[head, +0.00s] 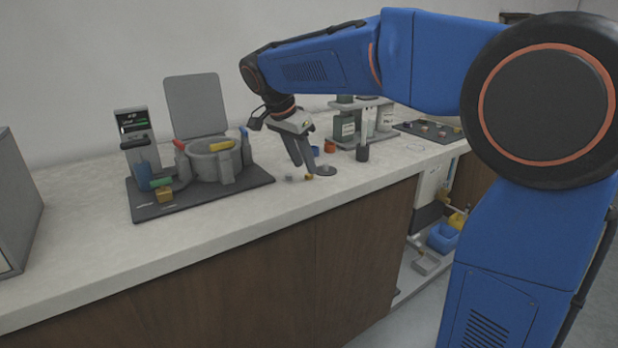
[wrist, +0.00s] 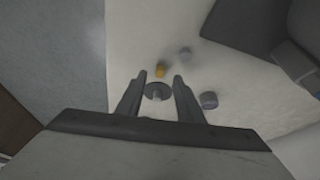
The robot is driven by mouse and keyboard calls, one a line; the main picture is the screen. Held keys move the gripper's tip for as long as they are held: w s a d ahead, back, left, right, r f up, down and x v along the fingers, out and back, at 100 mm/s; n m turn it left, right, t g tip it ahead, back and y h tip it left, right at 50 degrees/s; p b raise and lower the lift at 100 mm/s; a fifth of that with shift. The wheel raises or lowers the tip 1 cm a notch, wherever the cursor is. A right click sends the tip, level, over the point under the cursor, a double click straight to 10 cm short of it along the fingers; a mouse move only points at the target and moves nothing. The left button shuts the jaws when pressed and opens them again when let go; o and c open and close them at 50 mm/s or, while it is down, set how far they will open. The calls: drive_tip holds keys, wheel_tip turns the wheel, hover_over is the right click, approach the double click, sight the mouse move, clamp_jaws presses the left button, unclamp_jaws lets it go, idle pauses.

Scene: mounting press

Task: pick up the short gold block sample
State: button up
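A small gold block (head: 309,177) lies on the pale worktop in the head view, beside a flat dark disc (head: 326,171). In the wrist view the gold block (wrist: 160,70) shows just beyond the fingertips, roughly midway between them, with the dark disc (wrist: 157,91) nearer to the palm. My gripper (head: 306,163) points down above the worktop by these pieces. Its fingers are apart with nothing held, as the wrist view of my gripper (wrist: 159,78) shows. The fingertips' exact height is hard to tell.
A small grey piece (head: 290,178) lies left of the gold block. An orange piece (head: 330,147) and a shelf unit (head: 360,107) stand behind. At left, a dark base (head: 230,191) carries the press (head: 205,160) and another gold block (head: 165,194). Worktop in front is clear.

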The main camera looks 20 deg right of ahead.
sight(309, 176)
drive_tip(key=shift+x, duration=1.45)
clamp_jaws()
drive_tip(key=shift+r, duration=0.1)
